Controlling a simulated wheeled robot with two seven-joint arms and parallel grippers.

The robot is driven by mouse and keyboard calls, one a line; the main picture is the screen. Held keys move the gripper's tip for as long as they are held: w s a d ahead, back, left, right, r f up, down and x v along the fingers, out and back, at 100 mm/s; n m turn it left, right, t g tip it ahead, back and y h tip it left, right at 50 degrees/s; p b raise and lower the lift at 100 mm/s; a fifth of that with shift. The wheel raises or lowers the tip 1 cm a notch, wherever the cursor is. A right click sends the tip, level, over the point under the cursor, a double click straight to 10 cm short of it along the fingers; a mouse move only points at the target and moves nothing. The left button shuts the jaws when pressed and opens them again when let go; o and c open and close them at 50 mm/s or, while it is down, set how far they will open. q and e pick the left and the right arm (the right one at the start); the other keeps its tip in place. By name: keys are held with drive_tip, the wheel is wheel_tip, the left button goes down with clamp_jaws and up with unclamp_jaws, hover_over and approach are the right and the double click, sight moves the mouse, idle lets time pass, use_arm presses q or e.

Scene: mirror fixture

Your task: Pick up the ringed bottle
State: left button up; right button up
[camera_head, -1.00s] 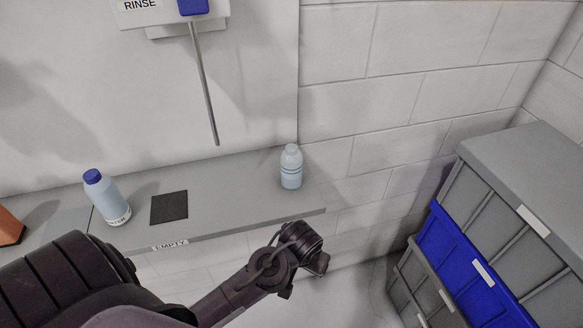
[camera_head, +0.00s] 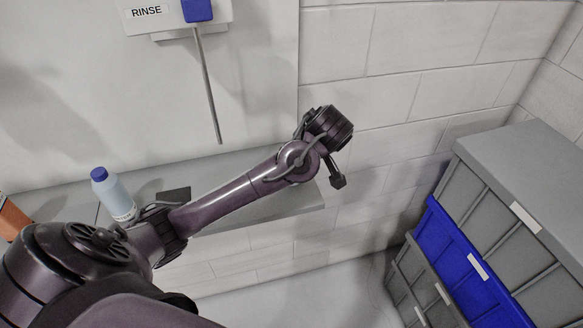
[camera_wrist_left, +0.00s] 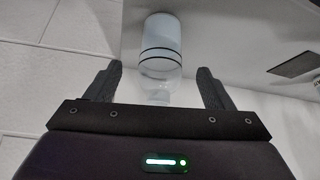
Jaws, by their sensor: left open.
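The ringed bottle (camera_wrist_left: 161,42) is pale blue with two dark bands and a clear upper part. In the left wrist view it is ahead of my left gripper (camera_wrist_left: 158,78), which is open. Its clear top shows between the two fingers, with gaps on both sides; I cannot tell how deep it sits. In the head view the bottle is hidden behind my left arm, whose end hangs over the right end of the shelf (camera_head: 285,206); its fingers are not clear there. My right gripper is not in view.
A blue-capped bottle (camera_head: 113,194) stands on the shelf at left, beside a dark square mat (camera_head: 174,193). An orange object (camera_head: 10,218) is at the far left. A thin rod (camera_head: 208,90) hangs below the RINSE sign (camera_head: 147,12). Grey and blue crates (camera_head: 470,258) are stacked at right.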

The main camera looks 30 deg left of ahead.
use_arm(q)
drive_tip(key=p+x, duration=0.3)
drive_tip(key=x, duration=0.1)
drive_tip(key=shift+a+f, duration=0.2)
drive_tip(key=shift+f, duration=0.1)
drive_tip(key=shift+a+f, duration=0.15)
drive_tip(key=shift+f, duration=0.25)
drive_tip(key=shift+w, duration=0.1)
drive_tip(key=shift+c, duration=1.2)
drive_tip(key=c, duration=0.9)
